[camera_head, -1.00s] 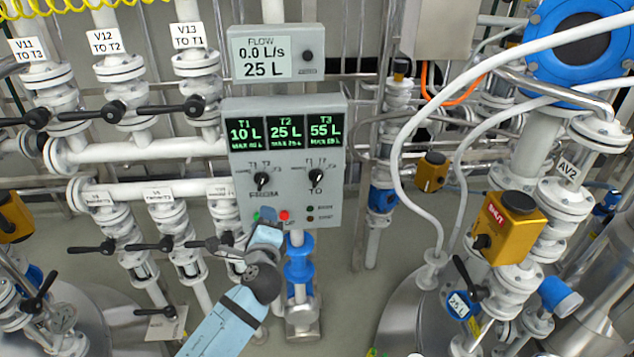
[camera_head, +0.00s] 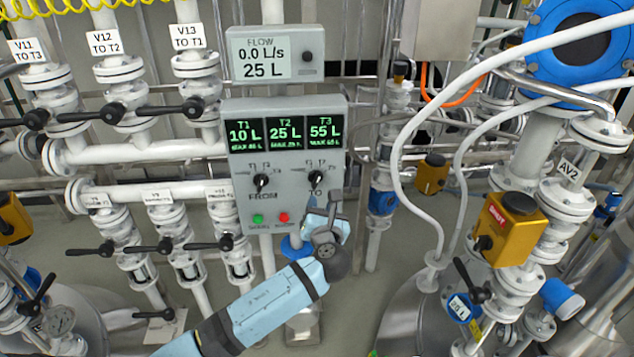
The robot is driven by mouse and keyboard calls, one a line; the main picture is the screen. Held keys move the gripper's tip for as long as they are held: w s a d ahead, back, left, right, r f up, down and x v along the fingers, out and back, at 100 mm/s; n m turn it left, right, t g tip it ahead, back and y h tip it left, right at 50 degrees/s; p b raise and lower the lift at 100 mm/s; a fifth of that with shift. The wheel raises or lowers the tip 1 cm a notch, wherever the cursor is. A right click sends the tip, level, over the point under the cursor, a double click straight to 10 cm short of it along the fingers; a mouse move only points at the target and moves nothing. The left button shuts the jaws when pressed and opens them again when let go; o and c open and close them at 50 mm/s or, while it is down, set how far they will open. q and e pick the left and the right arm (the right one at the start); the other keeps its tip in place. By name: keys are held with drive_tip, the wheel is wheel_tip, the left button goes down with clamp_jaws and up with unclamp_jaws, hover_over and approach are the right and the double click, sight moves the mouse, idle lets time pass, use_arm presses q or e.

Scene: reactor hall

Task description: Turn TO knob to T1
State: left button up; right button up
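The TO knob (camera_head: 316,178) is a small black knob at the right of the grey control panel (camera_head: 236,208), with T1, T2 and T3 marks around its top. Its pointer looks roughly upright; the exact mark is too small to tell. The FROM knob (camera_head: 261,183) sits to its left. My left gripper (camera_head: 333,208) is just below the TO knob, at the panel's lower right corner, and appears apart from the knob. Its fingers are small and partly hidden by the wrist, so its opening is unclear. My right gripper is not in view.
A green button (camera_head: 257,219) and a red button (camera_head: 284,217) sit low on the panel. A flow display (camera_head: 264,57) is above it. Valve pipes with black levers (camera_head: 112,113) fill the left. White hoses (camera_head: 404,190) and a yellow actuator (camera_head: 507,228) stand right.

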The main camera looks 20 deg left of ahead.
sight(317, 182)
use_arm(q)
drive_tip(key=p+x, duration=0.1)
drive_tip(key=x, duration=0.8)
drive_tip(key=shift+w+a, duration=0.2)
drive_tip(key=shift+w, duration=0.1)
drive_tip(key=shift+c, duration=0.4)
clamp_jaws()
